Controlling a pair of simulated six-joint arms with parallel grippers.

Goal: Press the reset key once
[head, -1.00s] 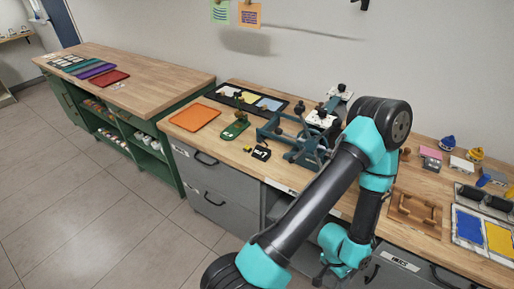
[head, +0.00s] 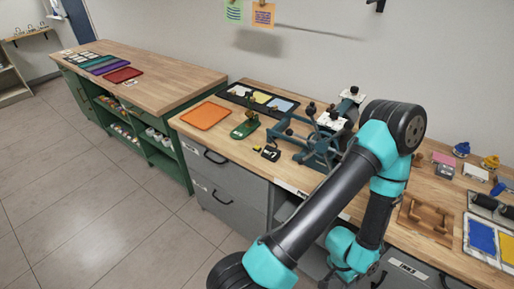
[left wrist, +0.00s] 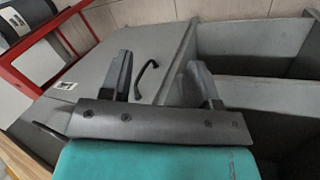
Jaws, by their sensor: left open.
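I cannot make out a key marked reset. A small black device with a yellow part (head: 269,153) lies near the front edge of the right-hand bench, beside a green tool (head: 245,125); its details are too small to read. My left arm rises from the bottom of the head view and bends down in front of the bench, right of the device. In the left wrist view my left gripper (left wrist: 160,62) is open and empty, with a grey drawer front and its dark handle (left wrist: 146,79) beyond the fingers. My right gripper is not in view.
The bench also holds an orange tray (head: 206,115), a blue-grey frame fixture (head: 318,147), a wooden rack (head: 427,218) and blue and yellow pads. A green-framed bench (head: 150,85) stands left. The left wrist view shows a red frame (left wrist: 22,84). The floor at left is clear.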

